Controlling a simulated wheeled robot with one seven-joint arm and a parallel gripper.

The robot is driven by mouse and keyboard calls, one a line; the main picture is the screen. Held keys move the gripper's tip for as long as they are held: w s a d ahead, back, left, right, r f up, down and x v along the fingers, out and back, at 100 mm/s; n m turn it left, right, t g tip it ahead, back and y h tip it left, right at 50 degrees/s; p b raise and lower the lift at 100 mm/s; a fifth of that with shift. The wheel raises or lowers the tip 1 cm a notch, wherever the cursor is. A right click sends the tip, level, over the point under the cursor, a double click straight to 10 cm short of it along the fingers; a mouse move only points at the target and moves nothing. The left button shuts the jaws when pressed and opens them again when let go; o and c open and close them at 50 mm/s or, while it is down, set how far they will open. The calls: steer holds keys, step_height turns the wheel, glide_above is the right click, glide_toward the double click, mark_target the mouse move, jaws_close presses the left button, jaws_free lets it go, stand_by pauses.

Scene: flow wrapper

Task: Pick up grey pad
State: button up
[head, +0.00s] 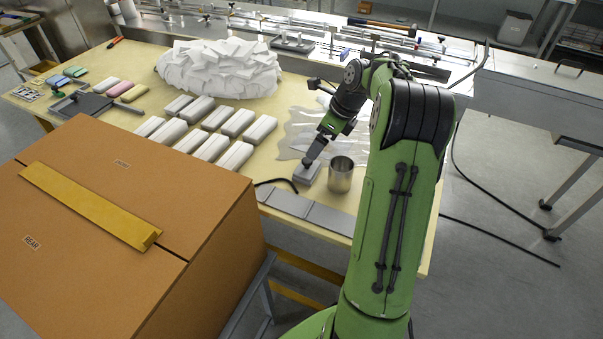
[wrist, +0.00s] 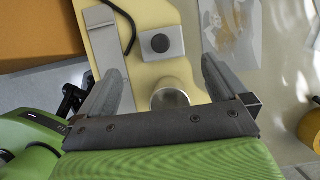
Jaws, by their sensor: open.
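My gripper (wrist: 165,78) is open, its two grey fingers apart and nothing held between them. In the head view it hangs over the right part of the table at the end of my green arm. A grey square block (wrist: 162,42) with a dark round top lies just beyond the fingertips in the wrist view; in the head view the block (head: 307,174) is beside a steel cup. A flat grey strip (head: 310,211) in several sections lies along the table's near edge, also in the wrist view (wrist: 101,40). I cannot tell which is the pad.
The steel cup (head: 341,175) stands right of the block; it shows between my fingers in the wrist view (wrist: 169,99). A black cable (head: 275,182) curves near the strip. White wrapped bars (head: 217,118), clear film (head: 305,128) and a white heap (head: 218,68) lie farther back. A brown box (head: 120,225) stands at left.

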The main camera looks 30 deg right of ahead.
mark_target(308, 160)
steer(key=b+x, duration=0.6)
steer(key=x, duration=0.7)
steer(key=shift+f, duration=0.15)
steer(key=shift+s, duration=0.1)
steer(key=c, duration=0.8)
steer(key=shift+r, duration=0.3)
step_height(308, 160, up, 10)
steer(key=p, duration=0.5)
steer(key=shift+p, duration=0.3)
steer(key=shift+f, duration=0.1)
